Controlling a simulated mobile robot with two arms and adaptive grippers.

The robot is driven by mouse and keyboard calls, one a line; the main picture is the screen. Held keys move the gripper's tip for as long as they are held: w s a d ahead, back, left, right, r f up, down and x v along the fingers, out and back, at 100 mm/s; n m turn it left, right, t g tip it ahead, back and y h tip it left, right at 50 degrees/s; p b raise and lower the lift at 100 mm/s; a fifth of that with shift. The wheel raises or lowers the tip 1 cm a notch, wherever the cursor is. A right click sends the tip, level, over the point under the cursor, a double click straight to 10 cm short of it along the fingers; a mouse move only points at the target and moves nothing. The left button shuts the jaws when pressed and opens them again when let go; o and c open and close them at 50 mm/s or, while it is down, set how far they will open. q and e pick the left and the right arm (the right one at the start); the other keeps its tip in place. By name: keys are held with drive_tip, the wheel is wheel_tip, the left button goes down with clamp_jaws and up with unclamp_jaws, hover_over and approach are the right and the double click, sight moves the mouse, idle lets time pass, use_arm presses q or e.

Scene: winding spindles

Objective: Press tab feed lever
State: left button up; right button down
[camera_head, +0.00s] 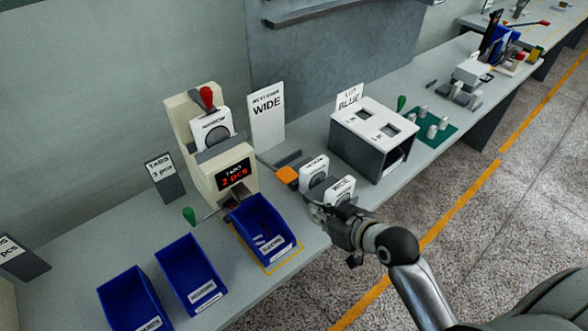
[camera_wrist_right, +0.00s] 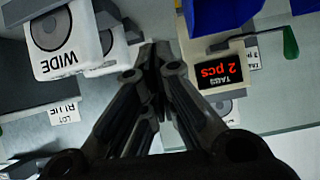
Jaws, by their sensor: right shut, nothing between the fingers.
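The cream tab machine (camera_head: 182,120) stands on the bench, its display (camera_head: 233,175) reading "TABS 2 pcs". It carries a red-knobbed lever (camera_head: 206,97) on top, an orange-ended lever (camera_head: 287,176) at its right and a green-handled lever (camera_head: 189,215) at its left front. I cannot tell which one is the tab feed lever. My right gripper (camera_head: 322,212) is shut and empty at the bench's front edge, near the WIDE boxes. In the right wrist view the shut fingers (camera_wrist_right: 158,52) point towards the bench; the display (camera_wrist_right: 219,71) and green handle (camera_wrist_right: 290,43) are to their right. My left gripper is out of view.
White WIDE boxes (camera_head: 314,168) stand between the machine and my right gripper. A blue bin (camera_head: 263,228) sits before the machine, with two more blue bins (camera_head: 190,273) to the left. A grey-white box (camera_head: 374,135) stands further right.

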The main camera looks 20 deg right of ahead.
wheel_tip(320, 180, up, 12)
drive_tip(key=w+n+t+y, duration=0.1)
drive_tip(key=w+t, duration=0.1)
drive_tip(key=t, duration=0.1)
drive_tip(key=shift+d+f+y, duration=0.2)
drive_tip(key=shift+y, duration=0.1)
drive_tip(key=shift+w, duration=0.1)
drive_tip(key=p, duration=0.3)
hover_over(292, 178)
wheel_tip(292, 178, down, 5)
drive_tip(key=shift+r, duration=0.1)
drive_tip(key=shift+f, duration=0.85)
